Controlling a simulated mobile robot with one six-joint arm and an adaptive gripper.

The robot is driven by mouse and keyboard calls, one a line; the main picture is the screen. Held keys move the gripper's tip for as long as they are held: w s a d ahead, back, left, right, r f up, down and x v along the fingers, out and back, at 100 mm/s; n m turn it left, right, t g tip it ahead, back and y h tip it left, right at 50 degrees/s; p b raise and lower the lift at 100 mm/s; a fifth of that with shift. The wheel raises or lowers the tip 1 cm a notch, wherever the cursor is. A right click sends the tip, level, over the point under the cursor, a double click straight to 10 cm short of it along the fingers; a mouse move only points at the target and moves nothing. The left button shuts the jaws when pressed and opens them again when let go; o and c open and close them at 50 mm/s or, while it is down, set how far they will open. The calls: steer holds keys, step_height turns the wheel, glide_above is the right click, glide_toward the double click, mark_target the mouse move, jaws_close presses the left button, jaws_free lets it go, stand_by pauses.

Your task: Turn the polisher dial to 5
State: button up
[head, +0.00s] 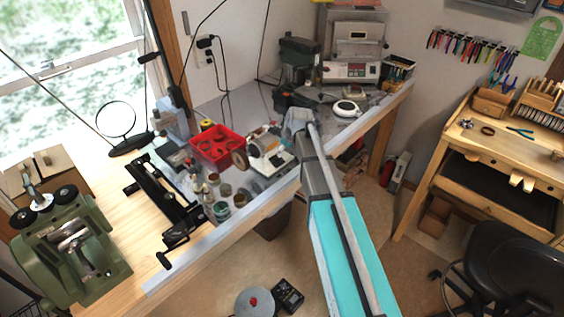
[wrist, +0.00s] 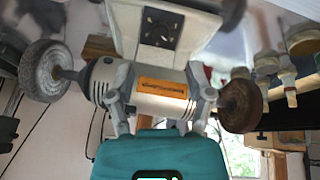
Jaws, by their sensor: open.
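The polisher (head: 265,143) stands on the workbench, a pale machine with a wheel at each end. In the wrist view it appears upside down: its motor body (wrist: 160,92) bears an orange label, and its pale base is at the top. A black square plate (wrist: 160,28) on the base carries what looks like the round dial; its numbers and pointer are too small to read. My gripper (head: 298,122) is beside the polisher, to its right in the head view. In the wrist view its grey fingers (wrist: 165,90) are open and spread, with the motor body seen between and beyond them. I cannot tell any contact.
A red tray (head: 216,138) is left of the polisher, with small jars (head: 222,210) in front. A white round device (head: 346,108) and a dark green machine (head: 299,62) stand behind and to the right. The bench's front edge (head: 225,232) runs below the polisher.

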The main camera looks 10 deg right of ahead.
mark_target(279, 159)
steer(key=shift+b+x, duration=3.05)
steer(key=shift+x, duration=0.65)
